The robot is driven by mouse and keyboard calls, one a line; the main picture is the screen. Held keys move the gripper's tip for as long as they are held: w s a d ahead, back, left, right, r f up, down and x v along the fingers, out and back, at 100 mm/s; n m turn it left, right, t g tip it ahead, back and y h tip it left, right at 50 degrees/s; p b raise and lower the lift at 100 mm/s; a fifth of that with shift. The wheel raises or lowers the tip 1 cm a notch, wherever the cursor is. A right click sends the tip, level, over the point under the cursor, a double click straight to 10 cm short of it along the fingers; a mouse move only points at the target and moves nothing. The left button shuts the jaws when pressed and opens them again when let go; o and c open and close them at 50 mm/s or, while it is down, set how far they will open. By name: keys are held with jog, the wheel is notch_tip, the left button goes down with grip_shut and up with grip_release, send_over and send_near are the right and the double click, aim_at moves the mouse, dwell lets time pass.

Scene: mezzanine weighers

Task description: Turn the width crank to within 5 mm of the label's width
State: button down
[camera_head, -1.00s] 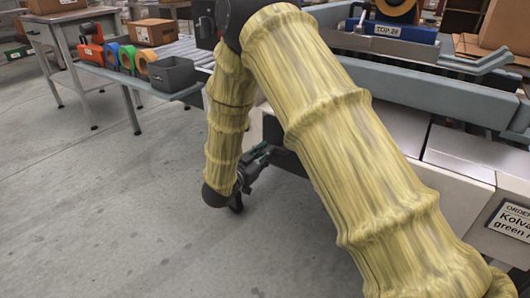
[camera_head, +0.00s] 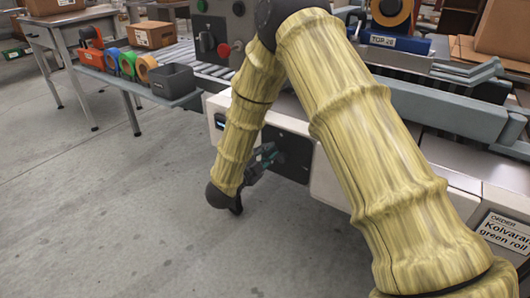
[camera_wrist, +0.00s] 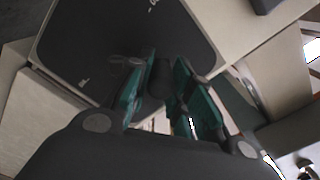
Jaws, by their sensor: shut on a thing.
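My gripper (camera_head: 268,160) is low at the front of the pale machine, beside a black plate (camera_head: 292,157) on its side. In the wrist view the teal finger pads of my gripper (camera_wrist: 160,82) are shut on a dark round grip, which I take for the crank's handle (camera_wrist: 160,76). The black plate (camera_wrist: 85,45) with small white marks lies behind it. The rest of the crank is hidden by the fingers and the dark background. An order card (camera_head: 506,234) at the right edge reads "Kolvaran green roll"; no width is readable on it.
A small display (camera_head: 219,121) sits left of the plate, too small to read. A control panel (camera_head: 222,30) with a red button stands behind my arm. A side table holds tape rolls (camera_head: 128,62) and a grey bin (camera_head: 173,80). The floor at left is clear.

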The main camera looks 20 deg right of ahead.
jog(key=m, duration=0.2)
jog(key=s+d+m, duration=0.1)
jog(key=m, duration=0.1)
jog(key=r+m, duration=0.1)
jog(key=m, duration=0.1)
jog(key=shift+s+d, duration=0.2)
jog(key=shift+s, duration=0.2)
dwell(0.3)
jog(key=c, duration=1.3)
grip_release()
jog(key=shift+r, duration=0.1)
jog(key=shift+s+a, duration=0.1)
jog(key=v, duration=1.1)
jog(key=shift+s+a, duration=0.25)
